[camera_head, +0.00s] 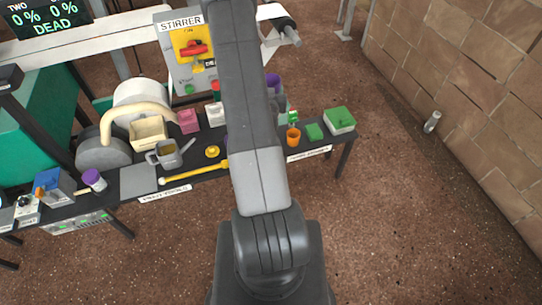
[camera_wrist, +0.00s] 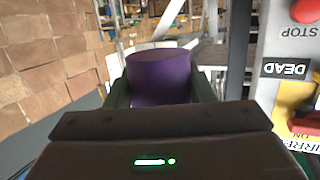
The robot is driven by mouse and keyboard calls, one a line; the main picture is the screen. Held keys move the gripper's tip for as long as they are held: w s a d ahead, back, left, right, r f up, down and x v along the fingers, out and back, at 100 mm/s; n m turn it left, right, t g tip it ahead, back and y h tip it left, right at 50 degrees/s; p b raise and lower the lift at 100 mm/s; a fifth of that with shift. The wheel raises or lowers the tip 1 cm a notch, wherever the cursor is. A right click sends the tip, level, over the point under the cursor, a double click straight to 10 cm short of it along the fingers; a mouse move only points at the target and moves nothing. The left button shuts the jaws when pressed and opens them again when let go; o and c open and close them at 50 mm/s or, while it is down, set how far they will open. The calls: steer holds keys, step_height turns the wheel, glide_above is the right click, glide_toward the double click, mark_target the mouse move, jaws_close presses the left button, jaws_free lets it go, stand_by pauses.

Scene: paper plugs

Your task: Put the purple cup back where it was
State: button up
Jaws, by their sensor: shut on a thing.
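The purple cup (camera_wrist: 160,75) is in the middle of the wrist view, between the two dark green fingers of my gripper (camera_wrist: 160,92). My gripper is shut on it. My arm hides most of my gripper there. The cup's lower part is hidden behind my gripper body in the wrist view.
The long dark table (camera_head: 138,180) holds a grey jug (camera_head: 170,154), a yellow stick (camera_head: 195,173), an orange cup (camera_head: 293,136) and a green-topped box (camera_head: 340,120). The stirrer panel (camera_head: 185,60) stands behind. A brick wall (camera_head: 480,90) is at right, with open floor before it.

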steer(key=w+f+m+h+b, duration=0.1)
steer(key=w+f+b, duration=0.2)
steer(key=f+b, duration=0.9)
steer(key=w+f+m+h+b, duration=0.1)
steer(key=w+f+b, duration=0.2)
steer(key=f+b, duration=0.9)
steer(key=w+a+f+h+b, duration=0.1)
steer(key=w+f+b, duration=0.1)
steer(key=f+b, duration=1.1)
steer(key=shift+w+a+f+m+g+h, duration=0.1)
steer(key=shift+w+f+m+g+h, duration=0.1)
steer(key=shift+f, duration=0.9)
steer(key=shift+w+f+m+g+h, duration=0.2)
steer(key=shift+f, duration=0.9)
steer(key=shift+f, duration=0.15)
steer(key=o, duration=1.1)
steer(key=shift+o, duration=0.2)
steer(key=p+v, duration=0.2)
steer(key=v, duration=1)
steer(key=shift+p, duration=0.4)
